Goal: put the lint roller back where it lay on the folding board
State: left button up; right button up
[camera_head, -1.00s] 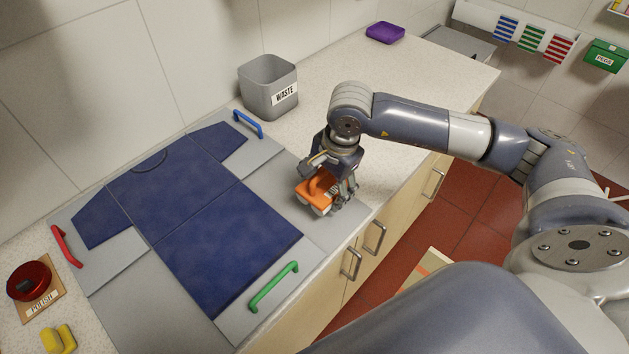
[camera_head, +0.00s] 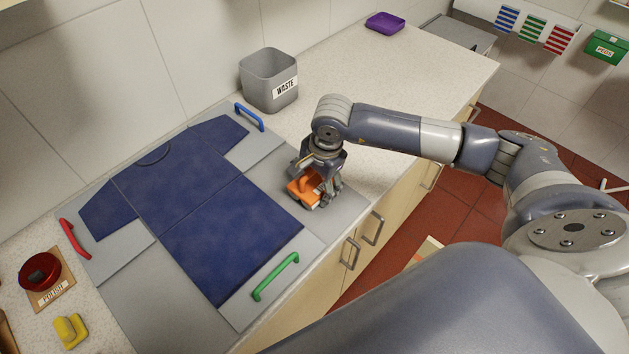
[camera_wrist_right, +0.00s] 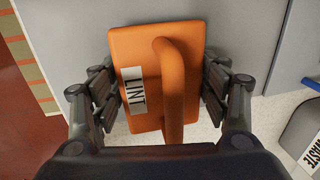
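The lint roller (camera_head: 303,190) is orange with a pale roller under it. It is in my right gripper (camera_head: 320,190), over the grey right-hand panel of the folding board (camera_head: 275,178). I cannot tell whether it touches the panel. In the right wrist view, the roller's orange body (camera_wrist_right: 137,55) has a handle and a LINT label, and the fingers of the right gripper (camera_wrist_right: 165,88) close on both its sides. A dark blue shirt (camera_head: 190,200) lies spread on the board. My left gripper is not in view.
A grey WASTE bin (camera_head: 268,82) stands behind the board. Blue (camera_head: 249,117), red (camera_head: 74,239) and green (camera_head: 275,277) handles rise from the board. A red POLISH tin (camera_head: 40,272) and yellow item (camera_head: 70,331) are at left. The counter beyond the bin is mostly clear.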

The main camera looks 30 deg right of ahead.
aim_at(321, 186)
jog(key=o, duration=0.3)
jog(key=shift+o, duration=0.2)
jog(key=shift+r, duration=0.1)
jog(key=shift+r, duration=0.2)
notch_tip(321, 186, up, 12)
jog(key=s+b, duration=0.2)
jog(key=b, duration=0.1)
jog(key=shift+d+f, duration=0.25)
jog(key=shift+d, duration=0.15)
jog(key=shift+s, duration=0.1)
